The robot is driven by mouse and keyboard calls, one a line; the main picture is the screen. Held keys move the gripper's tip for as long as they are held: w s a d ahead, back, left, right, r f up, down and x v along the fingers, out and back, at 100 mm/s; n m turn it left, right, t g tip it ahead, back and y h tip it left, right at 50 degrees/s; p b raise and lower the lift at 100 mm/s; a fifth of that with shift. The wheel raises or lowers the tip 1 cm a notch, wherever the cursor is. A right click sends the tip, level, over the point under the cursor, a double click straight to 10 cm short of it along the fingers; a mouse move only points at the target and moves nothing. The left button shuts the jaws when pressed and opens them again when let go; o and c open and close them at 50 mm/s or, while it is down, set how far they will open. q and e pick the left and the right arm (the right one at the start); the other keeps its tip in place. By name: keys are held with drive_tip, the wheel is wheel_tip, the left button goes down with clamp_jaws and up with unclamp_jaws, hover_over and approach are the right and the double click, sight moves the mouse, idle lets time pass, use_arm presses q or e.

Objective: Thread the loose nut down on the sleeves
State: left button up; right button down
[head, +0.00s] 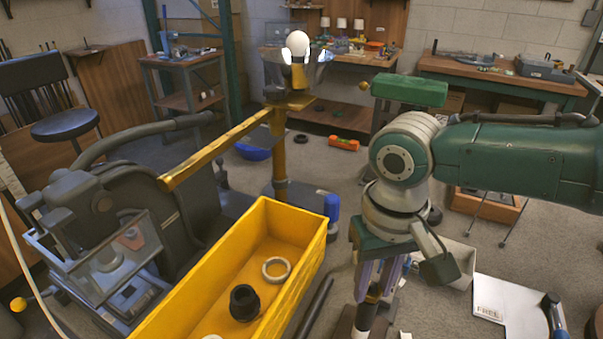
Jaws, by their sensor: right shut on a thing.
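My right gripper (371,300) points down beside the right side of the yellow bin. It is shut on a slim upright part (369,304) with dark and pale bands, mostly hidden between the fingers. I cannot tell whether this is the nut or a sleeve. A pale ring (265,271), possibly a nut, lies flat in the yellow bin (158,324). A black ribbed socket-like piece (241,304) stands near it in the bin. Another pale piece (212,337) is cut off at the bottom edge. My left gripper is not in view.
A yellow post (279,160) carries a bulb (298,44) and a long yellow bar (215,151). A grey machine (130,185) stands at left. A white sheet marked FREE (520,312) lies at lower right. Workbenches line the back.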

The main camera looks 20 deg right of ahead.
drive_tip(key=shift+s+m+p, duration=0.15)
drive_tip(key=shift+m+p, duration=0.45)
drive_tip(key=shift+m, duration=0.6)
drive_tip(key=shift+f+m, duration=0.1)
drive_tip(key=shift+m, duration=0.3)
drive_tip(key=shift+m+p, duration=0.6)
drive_tip(key=m+p, duration=0.1)
drive_tip(key=m, duration=0.1)
drive_tip(key=shift+m, duration=0.4)
drive_tip(key=shift+m+p, duration=0.45)
drive_tip(key=shift+m, duration=1.05)
